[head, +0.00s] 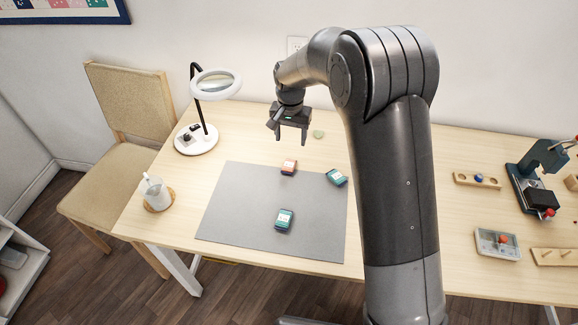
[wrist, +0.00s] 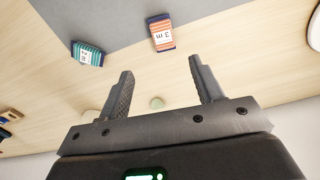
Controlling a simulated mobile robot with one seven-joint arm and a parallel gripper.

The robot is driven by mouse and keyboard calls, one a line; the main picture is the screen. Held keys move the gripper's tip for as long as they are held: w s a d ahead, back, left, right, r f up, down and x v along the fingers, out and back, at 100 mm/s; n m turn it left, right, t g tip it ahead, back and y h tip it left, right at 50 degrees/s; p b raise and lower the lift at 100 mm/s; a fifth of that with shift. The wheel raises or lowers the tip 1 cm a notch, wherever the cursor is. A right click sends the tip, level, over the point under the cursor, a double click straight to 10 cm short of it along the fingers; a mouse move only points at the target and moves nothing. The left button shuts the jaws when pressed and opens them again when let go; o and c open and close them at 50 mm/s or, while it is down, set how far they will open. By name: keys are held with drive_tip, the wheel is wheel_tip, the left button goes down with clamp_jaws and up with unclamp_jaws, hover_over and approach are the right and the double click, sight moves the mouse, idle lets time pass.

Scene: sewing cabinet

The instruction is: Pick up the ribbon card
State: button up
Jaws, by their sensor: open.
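Three small striped ribbon cards lie on or at the edge of the grey mat; I cannot tell which one is meant. An orange-red card (head: 288,167) lies at the mat's back edge. A teal card (head: 336,177) lies at its back right corner. A blue-teal card (head: 284,219) lies nearer the front. My gripper (head: 291,142) is open and empty, above the table behind the orange-red card. In the wrist view the orange card (wrist: 161,33) is beyond my fingertips (wrist: 161,66), apart from them, and the teal card (wrist: 87,53) is to the left.
The grey mat (head: 225,225) covers the table's middle. A magnifier lamp (head: 197,140) and a white cup (head: 155,192) stand at left. A pale green disc (head: 318,134) lies near my gripper.

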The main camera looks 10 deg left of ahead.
hover_over(289, 164)
drive_tip(key=f, duration=0.6)
drive_tip(key=shift+a+f, duration=0.2)
drive_tip(key=shift+f, duration=0.15)
drive_tip(key=f, duration=0.5)
drive_tip(key=shift+s+d+f, duration=0.1)
drive_tip(key=shift+d+f, duration=0.1)
drive_tip(key=shift+f, duration=0.1)
drive_tip(key=c, duration=1)
